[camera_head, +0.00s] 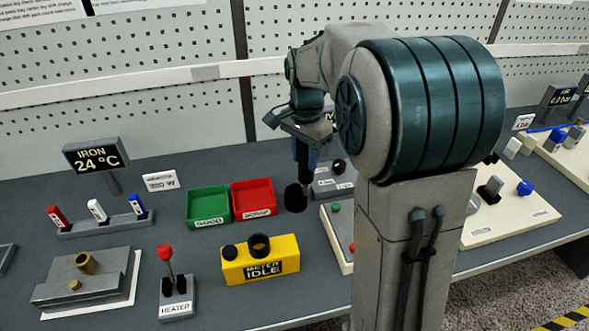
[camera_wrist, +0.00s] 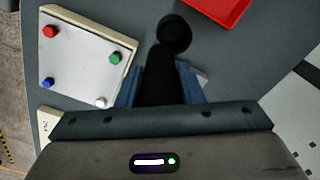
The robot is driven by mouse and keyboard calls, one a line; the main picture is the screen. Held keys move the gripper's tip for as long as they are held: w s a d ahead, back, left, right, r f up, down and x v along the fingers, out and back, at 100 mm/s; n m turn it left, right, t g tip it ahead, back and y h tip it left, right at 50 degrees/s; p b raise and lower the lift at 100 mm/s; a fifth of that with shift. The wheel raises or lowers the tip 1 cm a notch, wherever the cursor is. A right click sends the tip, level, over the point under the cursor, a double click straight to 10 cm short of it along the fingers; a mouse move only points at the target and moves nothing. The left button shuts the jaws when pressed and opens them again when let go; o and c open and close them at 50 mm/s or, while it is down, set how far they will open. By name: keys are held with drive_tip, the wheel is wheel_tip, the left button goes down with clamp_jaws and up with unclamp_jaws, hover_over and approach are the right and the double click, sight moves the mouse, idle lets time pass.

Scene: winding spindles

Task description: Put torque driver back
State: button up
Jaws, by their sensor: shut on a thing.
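My gripper (camera_head: 303,150) is shut on the torque driver (camera_head: 296,197), a dark tool with a thick round black end hanging downward. The driver is roughly upright above the bench, just right of the red bin. In the wrist view my gripper (camera_wrist: 160,88) has its blue fingers on either side of the black driver (camera_wrist: 173,35), whose round end points away from me. A grey block (camera_head: 334,187) with labels and a black knob stands close behind and right of the driver. My arm hides part of this area, and I cannot tell whether that block is the driver's holder.
Red bin (camera_head: 254,198) and green bin (camera_head: 208,206) stand left of the driver. A yellow meter box (camera_head: 260,265) is in front. A pale button box (camera_head: 338,240) is to the right, also in the wrist view (camera_wrist: 85,62). Pegboard (camera_head: 180,90) rises behind.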

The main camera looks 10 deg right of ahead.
wheel_tip(320, 180, down, 6)
drive_tip(key=w+a, duration=0.1)
drive_tip(key=a, duration=0.1)
drive_tip(key=shift+w+r, duration=0.25)
drive_tip(key=shift+w, duration=0.15)
drive_tip(key=shift+f, duration=0.1)
drive_tip(key=o, duration=1.1)
wheel_tip(320, 180, up, 12)
drive_tip(key=s+f+n+t, duration=0.1)
drive_tip(key=s+f+n, duration=0.2)
drive_tip(key=s, duration=0.8)
drive_tip(key=s+f+n+t, duration=0.2)
drive_tip(key=s+f+n, duration=0.2)
drive_tip(key=s+n, duration=0.4)
drive_tip(key=s, duration=0.3)
drive_tip(key=shift+s+d+f+p, duration=0.2)
drive_tip(key=shift+s+d+p, duration=0.05)
drive_tip(key=shift+p, duration=0.1)
